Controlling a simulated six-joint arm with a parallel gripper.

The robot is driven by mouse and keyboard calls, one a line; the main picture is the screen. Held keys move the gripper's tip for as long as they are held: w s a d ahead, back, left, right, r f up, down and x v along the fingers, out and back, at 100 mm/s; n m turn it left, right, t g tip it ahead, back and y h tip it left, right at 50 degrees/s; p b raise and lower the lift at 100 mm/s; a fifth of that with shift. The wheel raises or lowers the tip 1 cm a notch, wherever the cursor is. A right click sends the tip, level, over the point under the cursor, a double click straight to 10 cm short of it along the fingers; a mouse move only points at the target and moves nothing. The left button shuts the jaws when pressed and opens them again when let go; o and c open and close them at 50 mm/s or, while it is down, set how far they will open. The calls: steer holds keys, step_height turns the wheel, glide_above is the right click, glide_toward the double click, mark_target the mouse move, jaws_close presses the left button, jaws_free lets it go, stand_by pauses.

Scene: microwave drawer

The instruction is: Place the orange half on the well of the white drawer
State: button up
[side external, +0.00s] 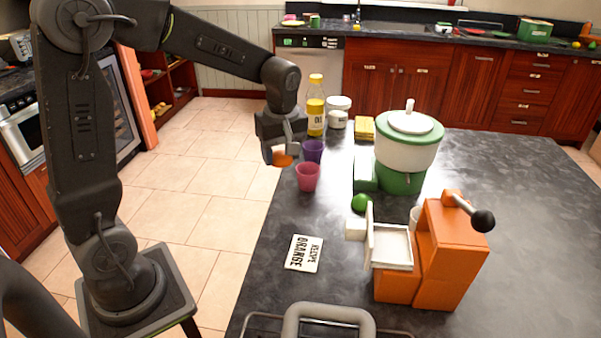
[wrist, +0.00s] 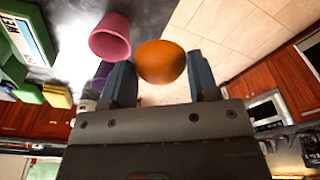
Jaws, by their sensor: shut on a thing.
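The orange half (wrist: 160,62) is between the fingers of my gripper (wrist: 163,80) in the wrist view. In the side view it shows as a small orange patch (side external: 282,160) under my gripper (side external: 283,155), in the air by the counter's left edge. My gripper is shut on it. The white drawer (side external: 392,247) sticks out from the front of an orange machine (side external: 449,255) on the counter, at the lower right of my gripper. Its shallow well looks empty.
A pink cup (side external: 307,177) and a purple cup (side external: 313,151) stand close to my gripper. A green-and-white juicer (side external: 406,145), an oil bottle (side external: 315,106) and a green ball (side external: 360,202) stand further right or back. A recipe card (side external: 304,253) lies flat.

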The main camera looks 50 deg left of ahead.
steer(key=shift+w+a+r+m, duration=0.1)
steer(key=shift+w+m, duration=0.05)
steer(key=shift+m, duration=0.45)
steer(key=w+d+f+m+t+h, duration=0.15)
steer(key=w+d+m, duration=0.45)
steer(key=m, duration=1.2)
steer(key=s+a+n, duration=0.1)
steer(key=n, duration=0.4)
steer(key=s+a+n, duration=0.2)
steer(key=n, duration=0.2)
steer(key=s+a+r+n+g+y, duration=0.1)
steer(key=a+n, duration=0.1)
steer(key=n, duration=0.3)
steer(key=shift+s+a+r+n, duration=0.1)
steer(key=shift+s+n, duration=0.2)
steer(key=shift+s, duration=0.1)
steer(key=n, duration=0.1)
steer(key=s+n, duration=0.1)
steer(key=n, duration=0.1)
steer(key=a+n, duration=0.1)
steer(key=shift+s+a+r+n+g+y, duration=0.1)
steer(key=shift+s+r+n+g+y, duration=0.15)
steer(key=shift+s+n, duration=0.15)
glide_above(324, 214)
step_height(324, 214, down, 7)
steer(key=shift+s, duration=0.1)
steer(key=shift+d+f, duration=0.2)
steer(key=shift+f, duration=1.6)
